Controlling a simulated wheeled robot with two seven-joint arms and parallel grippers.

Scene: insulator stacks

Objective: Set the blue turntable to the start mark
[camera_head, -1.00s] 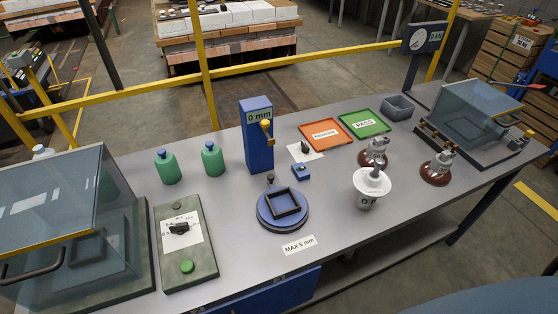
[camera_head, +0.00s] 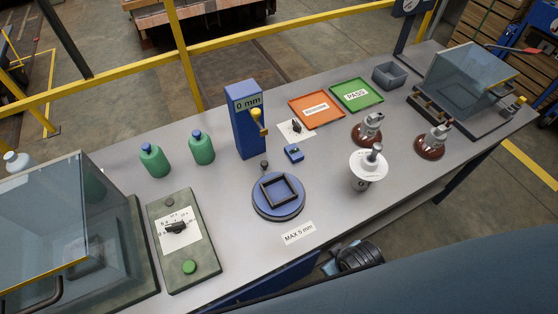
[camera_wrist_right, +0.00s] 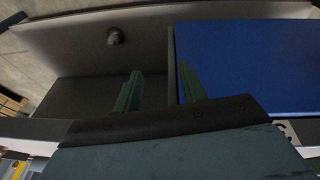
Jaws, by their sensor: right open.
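The blue turntable (camera_head: 279,208) is a round disc on the grey table with a dark square frame (camera_head: 266,194) on its top. A small dark knob (camera_head: 264,165) stands at its back rim. I cannot make out a start mark on it. Behind it stands a blue gauge post (camera_head: 247,135) reading "0 mm", with a yellow part on its side. My right gripper (camera_wrist_right: 160,82) shows in the right wrist view with its two green fingers apart and nothing between them. It is low by the table's underside, away from the turntable. My left gripper is not in view.
A "MAX 5 mm" label (camera_head: 299,233) lies in front of the turntable. Orange (camera_head: 316,110) and green (camera_head: 364,95) trays lie behind. A blue panel (camera_wrist_right: 250,65) fills the wrist view's right.

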